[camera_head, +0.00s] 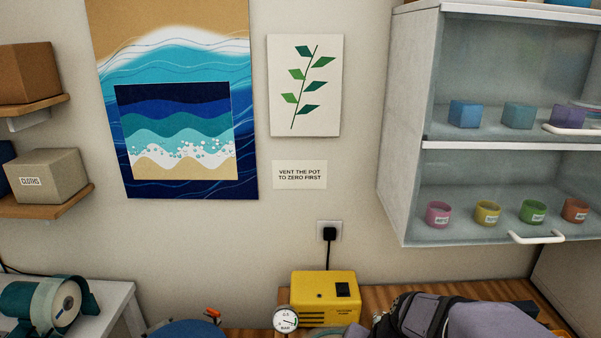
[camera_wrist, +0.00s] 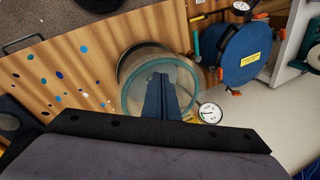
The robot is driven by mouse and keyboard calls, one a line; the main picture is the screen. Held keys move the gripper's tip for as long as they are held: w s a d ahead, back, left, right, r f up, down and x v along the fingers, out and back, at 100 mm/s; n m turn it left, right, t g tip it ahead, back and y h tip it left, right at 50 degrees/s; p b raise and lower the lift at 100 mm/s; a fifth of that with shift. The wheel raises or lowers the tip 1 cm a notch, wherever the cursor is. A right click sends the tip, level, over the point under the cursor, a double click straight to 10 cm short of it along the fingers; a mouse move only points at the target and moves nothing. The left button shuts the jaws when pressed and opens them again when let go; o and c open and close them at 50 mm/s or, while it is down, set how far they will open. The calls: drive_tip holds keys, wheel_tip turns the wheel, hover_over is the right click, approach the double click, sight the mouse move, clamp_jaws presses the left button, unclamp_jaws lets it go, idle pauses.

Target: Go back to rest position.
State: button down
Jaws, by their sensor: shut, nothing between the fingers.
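My gripper (camera_wrist: 163,82) shows in the wrist view as two dark blue fingers lying together, shut and empty. In that picture they overlap a round vessel with a teal rim (camera_wrist: 126,100) and hide part of it. I cannot tell how far above it they are. In the head view, my grey and black arm fills the lower right, and the fingertips are out of view.
A blue round lid (camera_wrist: 246,55) with orange clamps stands beside the vessel. A dial gauge (camera_head: 286,319) and yellow box (camera_head: 322,298) are near my arm. A glass-fronted wall cabinet (camera_head: 408,130) hangs upper right. The paint-spotted wooden bench (camera_wrist: 95,50) has bare areas.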

drive_tip(key=s+d+f+n+g+h+b, duration=0.1)
drive_tip(key=s+d+f+n+h+b, duration=0.2)
drive_tip(key=s+f, duration=0.4)
drive_tip(key=s+d+n, duration=0.1)
drive_tip(key=s+d, duration=0.1)
drive_tip(key=s, duration=0.1)
drive_tip(key=shift+n+g, duration=0.4)
drive_tip(key=shift+w+a, duration=0.1)
